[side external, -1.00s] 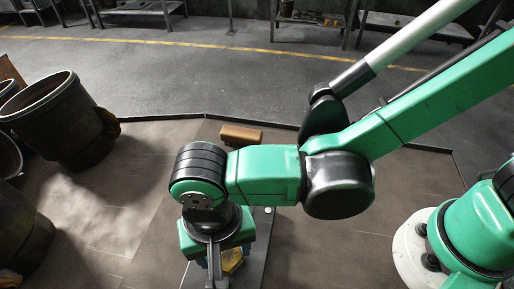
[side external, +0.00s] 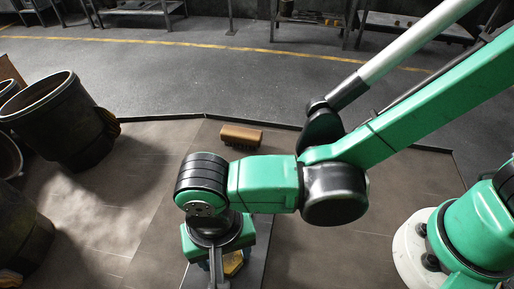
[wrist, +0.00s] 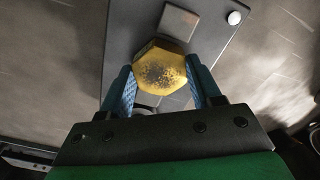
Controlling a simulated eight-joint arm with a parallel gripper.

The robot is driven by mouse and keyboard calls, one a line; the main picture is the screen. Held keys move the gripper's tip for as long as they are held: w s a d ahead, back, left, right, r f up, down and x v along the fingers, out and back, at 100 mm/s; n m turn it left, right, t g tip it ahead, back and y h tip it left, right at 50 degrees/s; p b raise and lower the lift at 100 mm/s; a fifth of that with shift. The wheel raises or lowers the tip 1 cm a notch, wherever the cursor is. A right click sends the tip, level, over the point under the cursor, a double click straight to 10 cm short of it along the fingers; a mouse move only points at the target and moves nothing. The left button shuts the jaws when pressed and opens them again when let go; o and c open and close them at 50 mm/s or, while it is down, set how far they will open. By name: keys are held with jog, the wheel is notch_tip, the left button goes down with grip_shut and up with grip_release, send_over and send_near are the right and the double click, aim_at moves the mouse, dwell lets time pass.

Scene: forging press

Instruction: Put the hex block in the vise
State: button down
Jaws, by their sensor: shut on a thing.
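The hex block (wrist: 160,68) is yellow with a dark speckled top face. In the wrist view it sits between the two blue fingers of my gripper (wrist: 164,86), which is shut on it. In the side view the block (side external: 233,264) shows only partly, beside and behind my gripper (side external: 219,272). I cannot clearly make out the vise jaws. The gap between the block and the plate is unclear.
Dark barrels (side external: 62,120) stand at the left. Tiled floor (side external: 330,255) to the right of the plate is clear. Metal tables (side external: 130,10) stand far back.

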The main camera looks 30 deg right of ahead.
jog(key=shift+f, duration=0.15)
jog(key=shift+c, duration=0.5)
grip_release()
jog(key=shift+r, duration=4)
